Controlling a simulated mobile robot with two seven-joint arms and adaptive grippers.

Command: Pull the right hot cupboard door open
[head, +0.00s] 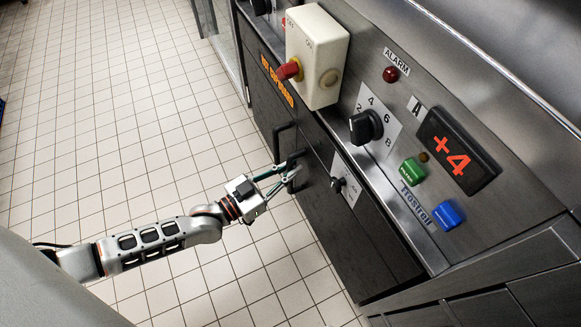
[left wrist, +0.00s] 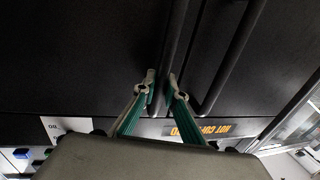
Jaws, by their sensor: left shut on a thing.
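The hot cupboard's right door (head: 365,245) is dark and looks flush with the front; I see no clear gap at its edge. Its upright dark bar handle (left wrist: 176,35) is between my left gripper's fingertips in the left wrist view. My left gripper (head: 291,171), with green-sided fingers, is shut on this handle in the head view. The fingertips also show close on either side of the bar in the left wrist view (left wrist: 161,84). The left door's handle (left wrist: 236,55) runs beside it, clear of the fingers. My right gripper is not in view.
Above the doors is a steel control panel with a black dial (head: 366,127), a red +4 display (head: 457,150), green (head: 412,171) and blue (head: 448,215) buttons and a cream switch box (head: 316,57). A small knob (head: 338,184) sits near the handle. The tiled floor (head: 120,120) in front is clear.

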